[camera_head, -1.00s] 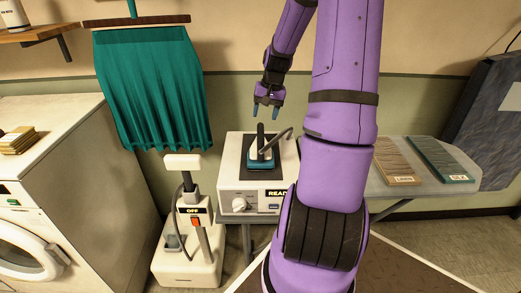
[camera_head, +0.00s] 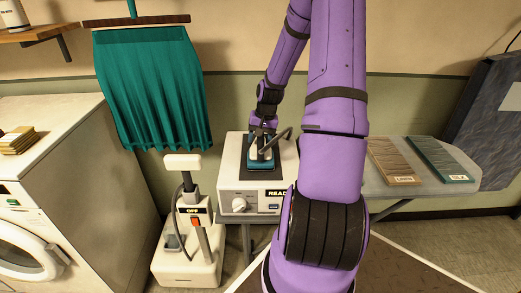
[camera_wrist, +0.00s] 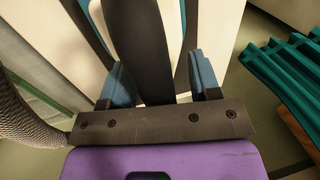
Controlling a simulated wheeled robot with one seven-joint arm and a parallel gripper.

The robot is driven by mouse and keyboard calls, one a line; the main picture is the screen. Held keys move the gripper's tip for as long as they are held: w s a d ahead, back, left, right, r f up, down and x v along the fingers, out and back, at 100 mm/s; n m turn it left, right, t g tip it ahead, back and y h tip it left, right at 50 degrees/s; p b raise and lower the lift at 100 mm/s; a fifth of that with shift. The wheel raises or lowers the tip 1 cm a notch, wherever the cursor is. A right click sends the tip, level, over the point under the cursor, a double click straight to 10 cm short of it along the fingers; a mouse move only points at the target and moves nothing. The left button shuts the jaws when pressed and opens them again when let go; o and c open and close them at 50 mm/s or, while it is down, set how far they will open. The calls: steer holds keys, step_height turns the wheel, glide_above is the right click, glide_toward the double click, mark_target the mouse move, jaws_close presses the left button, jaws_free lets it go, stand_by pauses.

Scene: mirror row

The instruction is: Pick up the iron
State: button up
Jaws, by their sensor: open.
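The iron (camera_head: 260,159) has a teal and white base and a dark upright handle. It rests on a dark pad on top of a white station marked READY, in the middle of the head view. My gripper (camera_head: 264,131) is lowered over the iron's handle. In the wrist view, the dark handle (camera_wrist: 143,50) stands between the two teal fingers of my gripper (camera_wrist: 160,84), which are apart on either side of it. I cannot tell whether either finger touches the handle.
A white steamer (camera_head: 186,266) marked OFF stands left of the station (camera_head: 232,187). A teal cloth (camera_head: 150,85) hangs behind. A white washer (camera_head: 60,180) is at far left. A cord runs from the iron.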

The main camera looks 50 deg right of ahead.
steer(key=shift+c, duration=0.5)
jaws_close()
stand_by(1.0)
